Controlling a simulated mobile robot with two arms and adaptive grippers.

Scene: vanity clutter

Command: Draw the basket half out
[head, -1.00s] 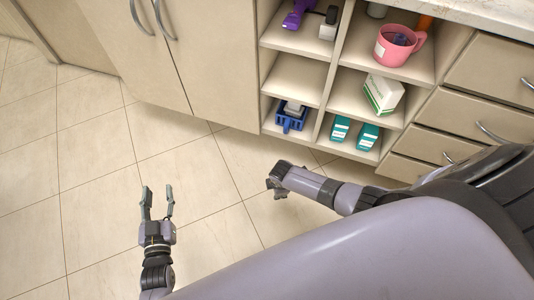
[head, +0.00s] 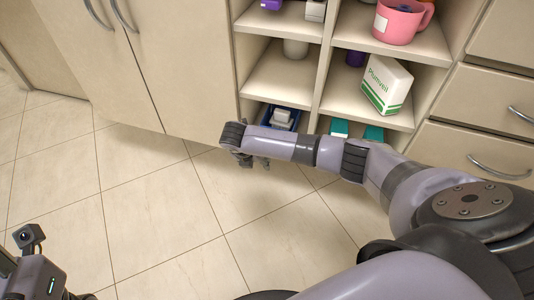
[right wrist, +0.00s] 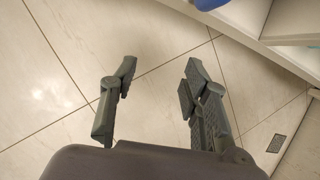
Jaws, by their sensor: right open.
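The blue basket (head: 267,115) sits in the bottom-left compartment of the open shelf, with a white item (head: 283,116) inside. My right forearm hides part of its front. A bit of blue, likely the basket (right wrist: 208,3), shows at the top edge of the right wrist view. My right gripper (head: 256,162) is in front of and below the basket, apart from it. In the right wrist view the right gripper (right wrist: 157,82) is open, with nothing between its fingers. My left arm shows at the bottom-left corner of the head view; its fingers are mostly out of frame.
Teal boxes (head: 339,128) stand in the compartment right of the basket. Above are a white-green box (head: 386,85) and a pink mug (head: 398,20). Closed doors (head: 175,60) flank the left, drawers (head: 478,115) the right. The tiled floor (head: 150,210) in front is clear.

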